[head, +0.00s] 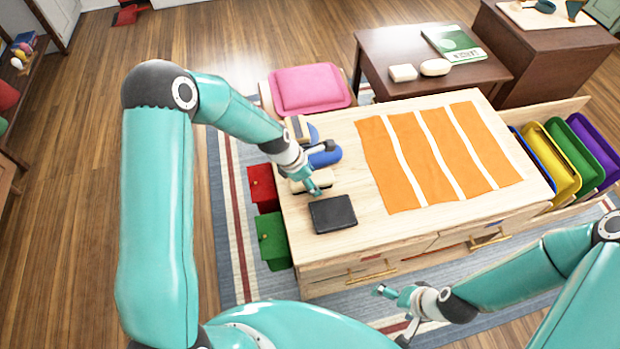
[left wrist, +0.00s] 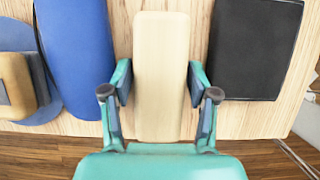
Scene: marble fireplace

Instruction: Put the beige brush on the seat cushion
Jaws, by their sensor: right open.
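The beige brush (head: 318,180) lies on the light wooden table next to a black pad. In the left wrist view the beige brush (left wrist: 161,70) lies lengthwise between the fingers. My left gripper (head: 315,191) is over it, and in the left wrist view its fingers (left wrist: 160,88) are open, one on each side, with narrow gaps. The gripper hides part of the brush in the head view. The pink seat cushion (head: 310,88) is on a seat beyond the table's far left corner, with nothing on it. My right gripper (head: 392,291) is open and empty in front of the table.
The black pad (head: 333,213) is close beside the brush. A blue object (head: 325,157) and a brown-topped block (head: 297,129) lie on its other side. Orange strips (head: 390,165) cover the table's middle. Coloured bins (head: 555,160) stand at the right.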

